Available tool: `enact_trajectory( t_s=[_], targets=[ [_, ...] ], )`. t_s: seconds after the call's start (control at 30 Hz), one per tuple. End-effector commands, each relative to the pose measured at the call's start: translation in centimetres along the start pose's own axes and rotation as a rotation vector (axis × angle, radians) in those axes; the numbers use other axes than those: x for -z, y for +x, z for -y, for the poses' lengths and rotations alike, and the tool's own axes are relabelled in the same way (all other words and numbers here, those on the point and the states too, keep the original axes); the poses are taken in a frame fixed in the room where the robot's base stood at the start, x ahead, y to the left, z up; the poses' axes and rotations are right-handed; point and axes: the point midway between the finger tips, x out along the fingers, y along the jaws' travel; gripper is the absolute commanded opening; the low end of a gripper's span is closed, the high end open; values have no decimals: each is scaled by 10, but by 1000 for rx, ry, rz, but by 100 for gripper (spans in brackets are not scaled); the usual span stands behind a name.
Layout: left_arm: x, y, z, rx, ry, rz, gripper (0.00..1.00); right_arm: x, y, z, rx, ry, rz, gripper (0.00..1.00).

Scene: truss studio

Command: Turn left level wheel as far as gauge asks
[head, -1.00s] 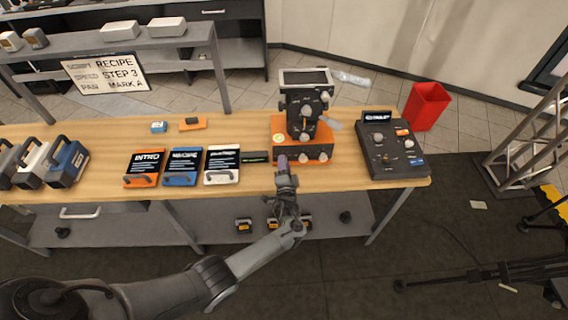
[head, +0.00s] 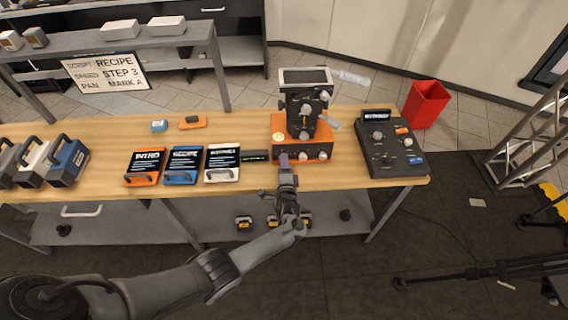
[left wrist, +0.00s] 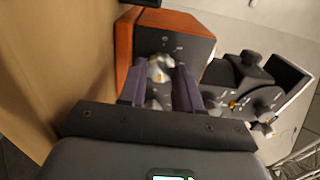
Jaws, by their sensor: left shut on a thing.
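The orange-and-black device base (head: 318,146) stands at the front of the table with a row of pale wheels on its front. My left gripper (head: 284,159) is at the leftmost of these and covers it in the head view. In the left wrist view, its purple fingers (left wrist: 162,88) are closed around the pale left level wheel (left wrist: 158,66). Two other wheels (head: 303,157) (head: 325,155) show to its right. A small dark gauge (head: 254,156) with green marks lies left of the base; its reading is too small to tell. My right gripper is not in view.
A black camera head (head: 303,108) with knobs sits on the base. A control box (head: 391,148) stands to the right, and a red bin (head: 427,105) beyond it. Several cards, including a white one (head: 222,163), lie to the left.

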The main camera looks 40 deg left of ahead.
Motion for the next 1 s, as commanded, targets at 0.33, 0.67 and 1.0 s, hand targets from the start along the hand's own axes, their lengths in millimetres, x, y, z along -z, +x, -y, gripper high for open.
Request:
enact_trajectory(
  t_s=[0.33,0.67,1.0],
  targets=[
    [0,0,0,0,-1,0,59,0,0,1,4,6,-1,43],
    [0,-4,1,0,-1,-1,59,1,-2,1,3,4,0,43],
    [0,-53,2,-2,-2,-1,59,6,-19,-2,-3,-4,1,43]
  ],
)
